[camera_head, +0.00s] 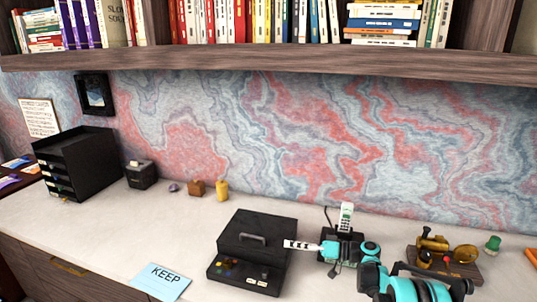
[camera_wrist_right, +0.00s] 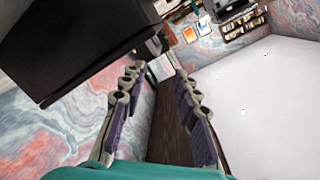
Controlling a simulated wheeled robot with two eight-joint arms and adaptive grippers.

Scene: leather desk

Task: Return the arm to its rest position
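My right arm comes in teal and black from the bottom right of the head view. Its gripper (camera_head: 302,246) reaches left, and its pale, dark-banded fingers show in front of the right edge of the black box. From this view I cannot tell whether they touch the box. In the right wrist view the gripper (camera_wrist_right: 158,80) has its two fingers apart with nothing held between them. My left arm and gripper are not in view.
The black handled box (camera_head: 232,254) stands left of the gripper. A phone (camera_head: 346,217) stands behind my arm, and a brass device (camera_head: 434,244) is to its right. A blue "KEEP" note (camera_head: 163,281) lies at the front. The desk left of the box is mostly clear.

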